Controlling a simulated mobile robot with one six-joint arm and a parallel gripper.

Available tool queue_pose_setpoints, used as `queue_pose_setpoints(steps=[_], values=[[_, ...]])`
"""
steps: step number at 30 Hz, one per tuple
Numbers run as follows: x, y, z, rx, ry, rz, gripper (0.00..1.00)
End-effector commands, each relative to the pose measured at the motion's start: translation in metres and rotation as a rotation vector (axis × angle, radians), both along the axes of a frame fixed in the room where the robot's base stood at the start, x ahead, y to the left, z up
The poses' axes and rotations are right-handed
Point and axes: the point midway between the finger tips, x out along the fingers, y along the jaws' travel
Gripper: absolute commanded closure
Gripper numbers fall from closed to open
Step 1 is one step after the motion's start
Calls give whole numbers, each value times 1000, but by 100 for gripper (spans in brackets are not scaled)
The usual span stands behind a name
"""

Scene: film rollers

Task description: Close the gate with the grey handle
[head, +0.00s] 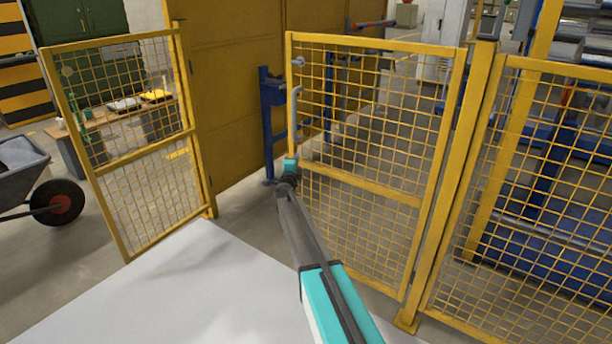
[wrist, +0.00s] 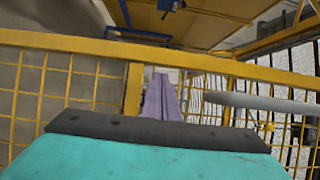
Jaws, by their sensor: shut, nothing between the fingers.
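The gate with the grey handle (head: 365,186) is a yellow-framed mesh leaf right of centre in the head view. Its right side is beside a yellow post, and its left edge stands free, with a gap to the left. The grey handle (head: 297,105) is an upright bar near that free edge. In the wrist view the grey handle (wrist: 262,106) runs sideways at the right, near the yellow gate frame (wrist: 225,66). My gripper (head: 290,163) is at the free edge, just below the handle. In the wrist view its fingers (wrist: 160,100) are together and empty, close to the frame; contact is unclear.
A second yellow mesh gate (head: 125,140) stands swung out at the left. A blue stand (head: 270,125) is behind the gap. A fixed mesh panel (head: 540,190) is at the right. A wheelbarrow (head: 30,180) stands far left. Grey floor shows between the gates.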

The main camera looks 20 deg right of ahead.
Motion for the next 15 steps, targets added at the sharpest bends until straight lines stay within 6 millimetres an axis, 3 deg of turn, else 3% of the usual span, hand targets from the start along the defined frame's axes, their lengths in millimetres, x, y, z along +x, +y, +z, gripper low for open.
queue_pose_setpoints(steps=[15], values=[[-47,79,-4,5,5,18,100]])
